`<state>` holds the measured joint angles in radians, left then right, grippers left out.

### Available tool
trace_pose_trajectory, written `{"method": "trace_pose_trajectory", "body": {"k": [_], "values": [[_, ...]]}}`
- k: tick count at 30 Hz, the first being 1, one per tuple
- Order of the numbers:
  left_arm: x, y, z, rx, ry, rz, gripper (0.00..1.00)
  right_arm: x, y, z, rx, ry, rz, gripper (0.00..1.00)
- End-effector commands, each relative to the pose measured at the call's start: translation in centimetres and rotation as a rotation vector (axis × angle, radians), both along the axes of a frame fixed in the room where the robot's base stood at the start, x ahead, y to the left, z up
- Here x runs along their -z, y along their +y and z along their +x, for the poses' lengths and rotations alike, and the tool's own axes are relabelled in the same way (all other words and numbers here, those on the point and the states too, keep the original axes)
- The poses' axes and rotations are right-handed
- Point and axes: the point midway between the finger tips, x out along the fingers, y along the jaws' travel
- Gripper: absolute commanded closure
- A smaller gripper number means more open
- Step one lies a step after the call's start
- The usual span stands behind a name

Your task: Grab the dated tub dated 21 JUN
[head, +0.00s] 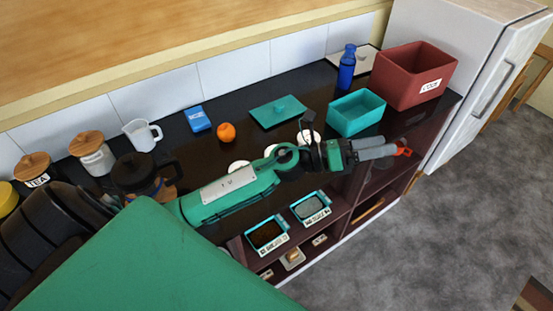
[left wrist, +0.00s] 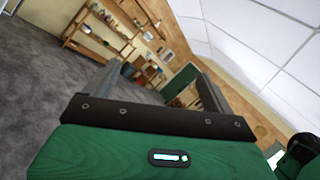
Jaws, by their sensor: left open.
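Two small open tubs with light blue rims and printed front labels sit side by side at the counter's front edge in the head view. The left tub (head: 267,234) holds something dark brown; the right tub (head: 311,207) holds something grey. The dates on their labels are too small to read. My left gripper (head: 392,150) is right of and beyond both tubs, near the counter's front right, pointing right. It is open and empty; in the left wrist view its fingers (left wrist: 152,80) stand wide apart, facing the room. My right gripper is not in view.
A teal bin (head: 357,113), red crate (head: 416,76) and blue bottle (head: 346,67) stand behind my left gripper. Shelves lie below the front edge.

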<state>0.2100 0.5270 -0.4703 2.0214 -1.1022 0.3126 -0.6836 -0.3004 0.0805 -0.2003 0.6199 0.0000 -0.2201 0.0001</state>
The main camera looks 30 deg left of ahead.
Motion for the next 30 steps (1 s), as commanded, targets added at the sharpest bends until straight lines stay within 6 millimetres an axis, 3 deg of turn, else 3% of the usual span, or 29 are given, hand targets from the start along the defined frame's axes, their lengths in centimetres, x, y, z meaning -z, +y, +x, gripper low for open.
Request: {"method": "trace_pose_trajectory", "body": {"k": [5, 8, 11, 14, 18, 24, 27, 30], "values": [[2.9, -1.2, -0.2, 0.199, -0.261, 0.438, 0.12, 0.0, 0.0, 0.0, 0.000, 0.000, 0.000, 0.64], [5.3, -0.2, 0.0, 0.310, -0.372, 0.679, 0.12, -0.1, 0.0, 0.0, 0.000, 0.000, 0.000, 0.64], [7.7, 2.1, 0.6, 0.422, -0.456, 0.921, 0.12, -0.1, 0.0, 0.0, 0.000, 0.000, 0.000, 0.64], [9.8, 5.8, 1.6, 0.541, -0.509, 1.166, 0.12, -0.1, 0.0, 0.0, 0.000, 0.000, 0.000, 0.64], [11.4, 13.1, 3.1, 0.716, -0.513, 1.503, 0.12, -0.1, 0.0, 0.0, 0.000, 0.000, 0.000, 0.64], [10.6, 22.9, 4.2, 0.924, -0.404, 1.842, 0.12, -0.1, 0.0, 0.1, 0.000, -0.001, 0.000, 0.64], [9.9, 25.8, 4.2, 0.986, -0.349, 1.925, 0.12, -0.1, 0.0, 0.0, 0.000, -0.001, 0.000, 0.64], [9.6, 27.1, 4.1, 1.018, -0.320, 1.960, 0.12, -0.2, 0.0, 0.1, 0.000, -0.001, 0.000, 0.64]]}}
